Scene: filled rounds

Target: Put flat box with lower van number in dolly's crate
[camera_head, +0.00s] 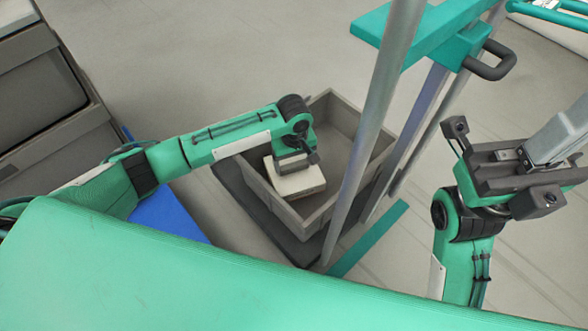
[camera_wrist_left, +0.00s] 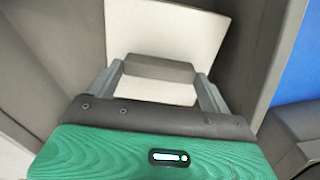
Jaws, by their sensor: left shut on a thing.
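The grey crate (camera_head: 352,172) stands open on the dark dolly (camera_head: 236,190) in the middle of the head view. A pale flat box (camera_head: 302,184) is inside the crate, toward its near left side. My left gripper (camera_head: 293,161) reaches into the crate and is shut on the box by a grey raised part. In the left wrist view the left gripper (camera_wrist_left: 160,78) has its fingers on either side of that grey part, with the pale box (camera_wrist_left: 165,28) around it. No van number can be read. My right gripper (camera_head: 535,165) is at the right, and its jaws are unclear.
A teal frame (camera_head: 425,40) with metal posts stands just right of the crate, and one post crosses in front of it. A dark handle (camera_head: 490,62) sticks out of it. Grey storage units (camera_head: 38,95) stand at the left. A blue thing (camera_head: 168,215) lies below my left arm.

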